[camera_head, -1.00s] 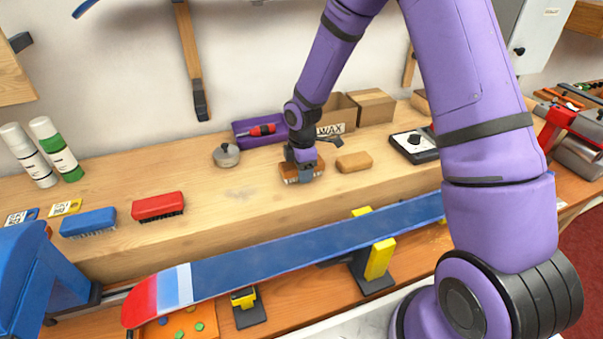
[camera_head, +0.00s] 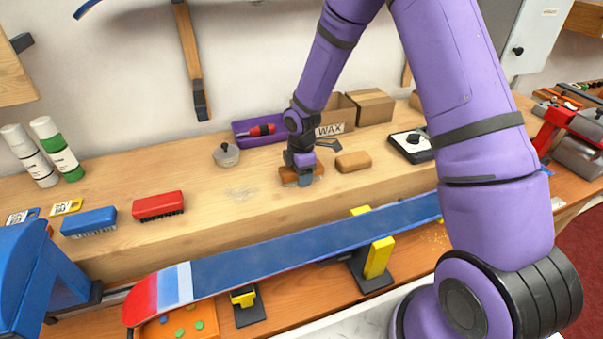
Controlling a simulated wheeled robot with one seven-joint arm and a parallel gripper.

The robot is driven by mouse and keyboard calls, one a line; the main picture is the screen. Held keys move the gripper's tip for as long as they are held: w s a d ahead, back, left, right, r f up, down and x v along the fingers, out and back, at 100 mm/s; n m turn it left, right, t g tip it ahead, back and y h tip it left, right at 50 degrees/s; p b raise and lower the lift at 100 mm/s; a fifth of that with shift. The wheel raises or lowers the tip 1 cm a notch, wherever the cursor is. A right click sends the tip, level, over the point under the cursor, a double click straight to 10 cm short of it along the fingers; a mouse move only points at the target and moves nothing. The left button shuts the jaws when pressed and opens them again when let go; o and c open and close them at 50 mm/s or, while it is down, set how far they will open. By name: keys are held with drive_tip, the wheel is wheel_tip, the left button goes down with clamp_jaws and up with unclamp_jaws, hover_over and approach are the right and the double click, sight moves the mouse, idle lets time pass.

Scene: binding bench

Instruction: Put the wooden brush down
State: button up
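The wooden brush (camera_head: 287,175) is at the bench top in the middle of the head view, with its brown wooden body showing on both sides of my gripper. My gripper (camera_head: 304,180) points down over it, with one finger against its near side; the far finger is hidden. My gripper appears shut on the brush. The brush looks level and at or very near the wooden bench top (camera_head: 235,205); its bristles are mostly hidden, and I cannot tell whether they touch.
A tan block (camera_head: 353,162) lies just right of the brush, and a round metal pot (camera_head: 226,155) stands to the left. A purple tray (camera_head: 243,136) and WAX box (camera_head: 337,117) stand behind. Red (camera_head: 158,205) and blue brushes (camera_head: 89,221) lie left.

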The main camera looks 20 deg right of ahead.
drive_tip(key=shift+o, duration=1)
drive_tip(key=shift+s+f, duration=0.45)
drive_tip(key=shift+f, duration=0.15)
drive_tip(key=shift+r, duration=0.1)
drive_tip(key=s+d+r+m+t+h, duration=0.1)
drive_tip(key=s+r+m, duration=0.15)
drive_tip(key=r, duration=0.95)
drive_tip(key=s+d+r+m, duration=0.2)
drive_tip(key=s+r, duration=0.1)
drive_tip(key=r, duration=0.9)
drive_tip(key=s+d+r+m+t, duration=0.2)
drive_tip(key=s+r+m, duration=0.4)
drive_tip(key=s, duration=0.6)
drive_tip(key=s+d+r+m+t, duration=0.1)
drive_tip(key=s+d+r+m, duration=0.1)
drive_tip(key=s+r+m, duration=0.5)
drive_tip(key=s+r, duration=0.1)
drive_tip(key=s, duration=0.5)
drive_tip(key=shift+t+y, duration=0.4)
drive_tip(key=shift+o, duration=0.5)
drive_tip(key=shift+w+r+m, duration=0.1)
drive_tip(key=shift+m, duration=0.15)
